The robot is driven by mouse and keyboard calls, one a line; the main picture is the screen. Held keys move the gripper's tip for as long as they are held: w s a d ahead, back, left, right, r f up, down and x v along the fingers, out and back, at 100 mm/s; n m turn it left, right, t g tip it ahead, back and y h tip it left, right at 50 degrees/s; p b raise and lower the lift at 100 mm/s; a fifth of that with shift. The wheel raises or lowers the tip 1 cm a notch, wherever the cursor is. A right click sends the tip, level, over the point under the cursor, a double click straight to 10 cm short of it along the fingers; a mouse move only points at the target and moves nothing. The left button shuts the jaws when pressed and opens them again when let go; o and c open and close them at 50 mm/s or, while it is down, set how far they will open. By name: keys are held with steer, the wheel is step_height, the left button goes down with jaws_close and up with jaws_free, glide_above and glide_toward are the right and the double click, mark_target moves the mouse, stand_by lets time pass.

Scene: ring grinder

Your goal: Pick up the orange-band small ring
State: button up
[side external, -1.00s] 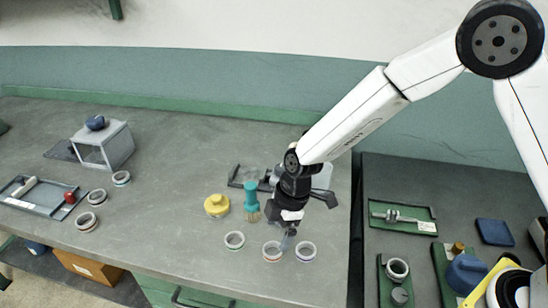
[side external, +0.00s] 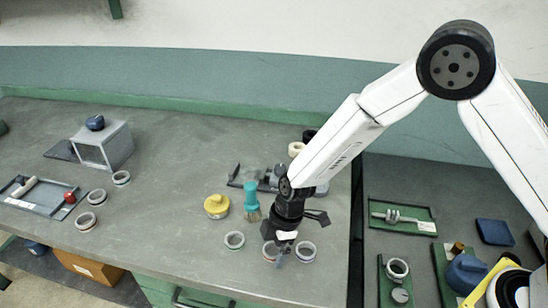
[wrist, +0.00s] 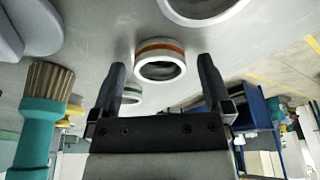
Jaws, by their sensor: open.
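The orange-band small ring (wrist: 160,47) lies on the grey bench in the wrist view, white-rimmed with an orange stripe round its side. My gripper (wrist: 161,62) is open, with one finger to each side of the ring's image; I cannot tell whether either finger touches it. In the side external view my gripper (side external: 280,250) is low over the middle ring (side external: 269,257) of the front row and partly covers it. The band colour is too small to read in that view.
Rings stand close by on the left (side external: 234,240) and right (side external: 306,252). A teal brush (side external: 251,200) and yellow container (side external: 216,206) stand to the left. A green-band ring (wrist: 131,96) shows past the left finger. The bench's front edge is near.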

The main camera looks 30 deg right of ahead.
stand_by(0.4)
steer(key=c, duration=1.3)
steer(key=shift+o, duration=0.2)
steer(key=shift+r, duration=0.2)
steer(key=shift+r, duration=0.85)
steer(key=s+d+r, duration=0.2)
steer(key=s+r, duration=0.3)
steer(key=s, duration=0.1)
steer(key=s+d+r, duration=0.3)
steer(key=s+r, duration=0.3)
steer(key=s, duration=0.1)
steer(key=shift+d, duration=0.25)
steer(key=shift+w, duration=0.15)
